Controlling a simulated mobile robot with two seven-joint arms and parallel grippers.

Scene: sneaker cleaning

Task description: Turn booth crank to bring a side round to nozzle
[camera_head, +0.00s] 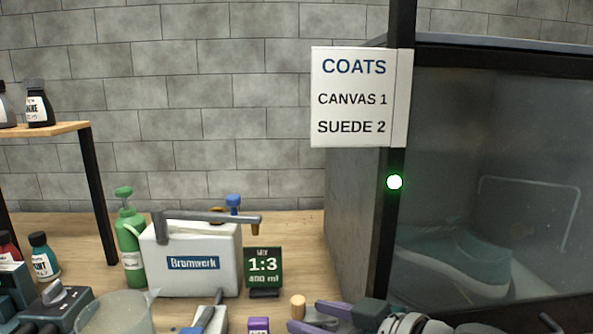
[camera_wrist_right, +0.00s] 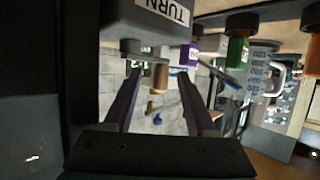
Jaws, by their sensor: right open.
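The booth (camera_head: 362,230) stands at the right, with a teal sneaker (camera_head: 455,262) with a pale sole dim behind its glass. A tan crank knob (camera_head: 298,307) shows at the bottom of the head view. In the right wrist view the knob (camera_wrist_right: 161,76) lies between the fingertips, below a grey block with a TURN label (camera_wrist_right: 163,9). My right gripper (camera_head: 304,316), with purple fingers, is open around the knob, with a gap on each side; contact cannot be told. My left gripper is not in view.
A COATS sign (camera_head: 350,97) and a green light (camera_head: 394,182) are on the booth post. A white Bromwerk box (camera_head: 190,262), a green bottle (camera_head: 130,245) and a 1:3 card (camera_head: 263,268) stand left of the gripper. A clear jug (camera_head: 115,315) is at the front left.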

